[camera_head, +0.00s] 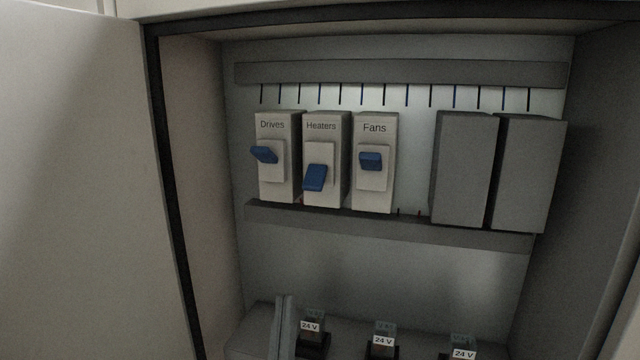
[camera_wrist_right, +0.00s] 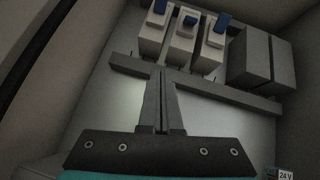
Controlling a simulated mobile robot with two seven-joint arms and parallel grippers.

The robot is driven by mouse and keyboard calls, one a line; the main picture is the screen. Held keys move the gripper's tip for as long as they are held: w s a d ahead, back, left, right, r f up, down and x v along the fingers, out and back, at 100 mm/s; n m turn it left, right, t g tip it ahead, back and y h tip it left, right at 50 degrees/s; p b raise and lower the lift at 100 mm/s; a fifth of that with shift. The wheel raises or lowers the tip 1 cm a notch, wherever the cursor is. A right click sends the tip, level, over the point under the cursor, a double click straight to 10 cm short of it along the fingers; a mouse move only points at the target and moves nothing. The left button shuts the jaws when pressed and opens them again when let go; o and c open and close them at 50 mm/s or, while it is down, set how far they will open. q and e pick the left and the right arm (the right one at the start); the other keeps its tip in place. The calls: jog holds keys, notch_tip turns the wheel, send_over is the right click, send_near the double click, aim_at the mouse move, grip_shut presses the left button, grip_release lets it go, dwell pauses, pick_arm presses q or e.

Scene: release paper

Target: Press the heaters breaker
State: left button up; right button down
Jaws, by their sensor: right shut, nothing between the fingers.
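The heaters breaker (camera_head: 322,155) is the middle of three white labelled breakers in the head view. Its blue lever (camera_head: 315,178) is tilted down, lower than the levers beside it. It also shows in the right wrist view (camera_wrist_right: 182,46) at the top. My right gripper (camera_head: 284,299) is at the bottom of the head view, below the breaker row and apart from the heaters breaker. In the right wrist view its grey fingers (camera_wrist_right: 160,72) are together with nothing between them, pointing up toward the breakers. My left gripper is in neither view.
The drives breaker (camera_head: 277,185) and fans breaker (camera_head: 374,195) flank it, levers raised. Two plain grey blocks (camera_head: 464,170) stand to the right. A grey rail (camera_head: 400,226) runs below the row. Several 24 V parts (camera_head: 383,341) are at the bottom. An open door (camera_head: 75,200) is left.

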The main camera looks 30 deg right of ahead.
jog(key=r+m+g+h, duration=0.1)
jog(key=m, duration=0.1)
jog(key=s+d+m+g+h, duration=0.1)
jog(key=m, duration=0.1)
jog(key=d+r+m+g+h, duration=0.1)
jog(key=m+g+h, duration=0.1)
jog(key=shift+s+r, duration=0.3)
jog(key=p, duration=0.5)
send_near(321, 201)
jog(key=x, duration=0.6)
jog(key=shift+w+d+r, duration=0.1)
jog(key=r, duration=0.1)
jog(key=s+a+r+p, duration=0.1)
jog(key=r+p, duration=0.1)
jog(key=shift+s+a, duration=0.2)
jog(key=shift+a, duration=0.1)
jog(key=shift+w, duration=0.15)
